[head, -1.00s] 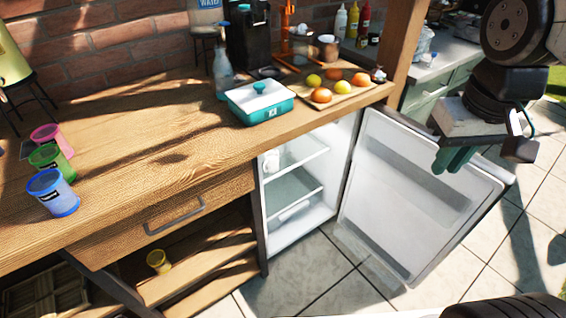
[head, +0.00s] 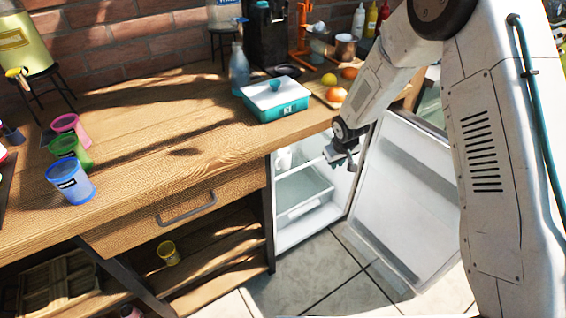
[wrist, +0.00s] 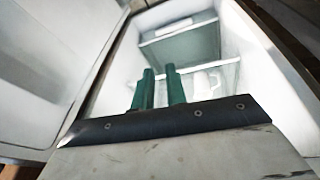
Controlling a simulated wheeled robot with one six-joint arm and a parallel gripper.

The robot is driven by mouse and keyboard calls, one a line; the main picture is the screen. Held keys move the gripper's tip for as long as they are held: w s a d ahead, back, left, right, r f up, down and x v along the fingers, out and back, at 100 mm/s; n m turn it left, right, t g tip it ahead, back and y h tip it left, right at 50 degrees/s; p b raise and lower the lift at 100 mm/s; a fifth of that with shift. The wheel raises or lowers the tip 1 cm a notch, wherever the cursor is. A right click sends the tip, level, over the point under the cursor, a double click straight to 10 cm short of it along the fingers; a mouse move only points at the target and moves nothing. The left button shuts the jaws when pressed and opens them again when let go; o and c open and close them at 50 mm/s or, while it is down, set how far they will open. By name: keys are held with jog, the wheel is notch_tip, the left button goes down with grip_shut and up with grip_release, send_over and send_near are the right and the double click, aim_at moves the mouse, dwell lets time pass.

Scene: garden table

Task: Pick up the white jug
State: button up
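The white jug (wrist: 204,84) stands inside the open fridge in the wrist view, pale against the white interior, with a handle on its right side. In the head view a white shape (head: 284,160) on the upper fridge shelf appears to be the jug, partly hard to make out. My gripper (wrist: 159,70) shows two green fingers with a narrow gap between them and nothing in it. In the head view my gripper (head: 345,160) is at the fridge opening, to the right of the jug and apart from it.
The fridge door (head: 405,205) stands open to the right, with my arm above it. A wooden counter (head: 150,110) lies above the fridge; a teal box (head: 275,110) sits near its edge. Fridge shelves and side walls bound the space around the jug.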

jog(key=w+a+f+n+t+y, duration=0.2)
jog(key=w+a+f+t+y, duration=0.15)
jog(key=w+a+f, duration=0.55)
jog(key=n+t+y, duration=0.2)
jog(key=t+y, duration=0.1)
jog(key=y, duration=0.2)
send_near(282, 162)
jog(key=a+f, duration=0.2)
jog(key=a, duration=0.1)
jog(key=shift+y, duration=0.35)
jog(key=x, duration=0.8)
jog(key=shift+s+a+r, duration=0.1)
jog(key=shift+a, duration=0.1)
grip_shut()
jog(key=shift+r, duration=0.15)
